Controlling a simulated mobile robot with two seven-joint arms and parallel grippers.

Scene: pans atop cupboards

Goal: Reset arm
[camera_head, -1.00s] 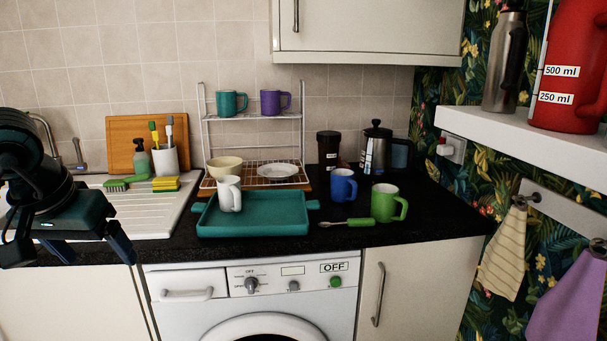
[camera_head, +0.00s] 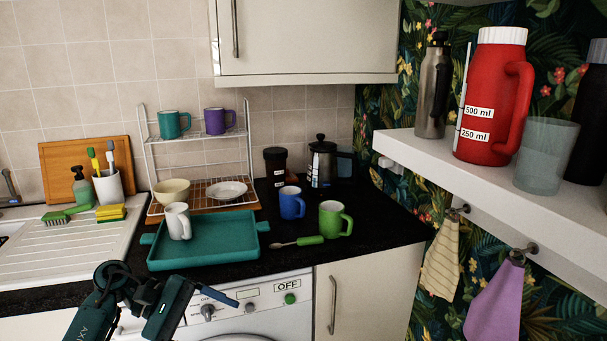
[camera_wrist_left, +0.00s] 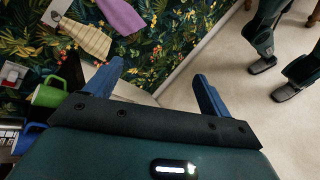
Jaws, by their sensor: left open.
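My left gripper (camera_head: 190,302) is low in the head view, in front of the washing machine and below the counter edge. Its blue fingers (camera_wrist_left: 158,88) are spread apart in the left wrist view, with nothing between them. My left arm comes in from the bottom left of the head view. My right gripper is not seen in the head view. In the left wrist view, dark parts of my own body stand over the pale floor at the upper right.
The black counter holds a teal tray (camera_head: 200,252) with a white mug (camera_head: 178,222), a blue mug (camera_head: 291,204) and a green mug (camera_head: 334,219). A white shelf (camera_head: 470,178) with a red flask (camera_head: 492,100) juts out at right. Towels (camera_head: 441,262) hang below it.

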